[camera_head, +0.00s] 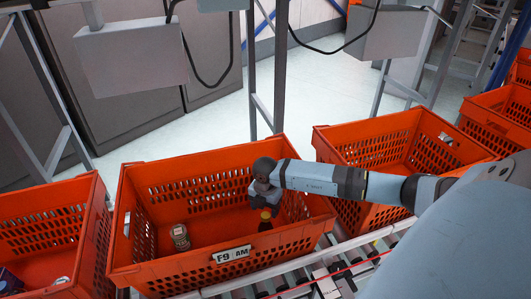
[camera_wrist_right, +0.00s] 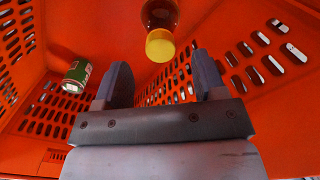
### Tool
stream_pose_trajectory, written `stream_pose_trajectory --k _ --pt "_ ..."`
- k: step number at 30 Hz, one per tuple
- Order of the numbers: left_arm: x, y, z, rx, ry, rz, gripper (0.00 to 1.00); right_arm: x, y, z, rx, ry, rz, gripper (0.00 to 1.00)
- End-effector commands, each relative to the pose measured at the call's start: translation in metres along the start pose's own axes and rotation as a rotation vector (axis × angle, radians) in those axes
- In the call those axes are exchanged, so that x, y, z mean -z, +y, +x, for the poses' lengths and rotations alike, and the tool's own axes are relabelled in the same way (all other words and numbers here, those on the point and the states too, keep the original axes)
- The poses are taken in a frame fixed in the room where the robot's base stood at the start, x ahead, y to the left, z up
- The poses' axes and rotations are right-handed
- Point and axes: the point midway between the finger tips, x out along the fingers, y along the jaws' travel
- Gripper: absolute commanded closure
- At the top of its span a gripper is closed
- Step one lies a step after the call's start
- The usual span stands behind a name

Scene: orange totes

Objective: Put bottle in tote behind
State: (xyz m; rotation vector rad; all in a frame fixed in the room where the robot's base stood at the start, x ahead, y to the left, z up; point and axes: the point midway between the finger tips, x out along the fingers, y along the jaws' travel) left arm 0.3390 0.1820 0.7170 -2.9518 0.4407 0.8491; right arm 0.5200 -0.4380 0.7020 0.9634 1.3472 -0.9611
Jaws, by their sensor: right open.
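A dark bottle with a yellow cap (camera_head: 265,224) stands in the middle orange tote (camera_head: 190,269), toward its right side. In the right wrist view the bottle (camera_wrist_right: 161,18) shows with its yellow cap toward me, beyond the gap between my fingertips. My right gripper (camera_head: 264,197) reaches down into this tote, just above the bottle. In the wrist view its two fingers (camera_wrist_right: 162,75) are apart with nothing between them. My left gripper is not in view.
A can or jar (camera_head: 180,237) is in the same tote, left of the bottle; its green label (camera_wrist_right: 77,73) shows in the wrist view. Other orange totes stand at left (camera_head: 92,235) and right (camera_head: 432,150). Rollers (camera_head: 290,279) run under the totes. Grey boxes hang behind.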

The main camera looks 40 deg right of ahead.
Motion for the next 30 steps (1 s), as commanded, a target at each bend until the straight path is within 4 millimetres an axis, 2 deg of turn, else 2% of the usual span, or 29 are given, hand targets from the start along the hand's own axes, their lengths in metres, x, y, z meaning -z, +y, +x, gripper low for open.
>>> stream_pose_trajectory --k 1,3,9,14,30 --pt "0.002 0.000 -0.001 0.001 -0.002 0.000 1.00 -0.001 0.000 -0.014 -0.002 -0.003 -0.002 0.36" --pt "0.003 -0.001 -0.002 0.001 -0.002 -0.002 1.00 -0.001 0.000 -0.028 -0.002 -0.002 -0.002 0.36" --pt "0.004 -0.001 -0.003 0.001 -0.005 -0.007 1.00 -0.001 0.000 -0.053 0.000 -0.001 0.000 0.36" --pt "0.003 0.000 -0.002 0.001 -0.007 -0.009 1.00 0.000 0.000 -0.060 0.001 0.000 0.000 0.36" --pt "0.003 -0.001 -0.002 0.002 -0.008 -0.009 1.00 0.000 0.000 -0.060 0.001 0.000 0.000 0.36"
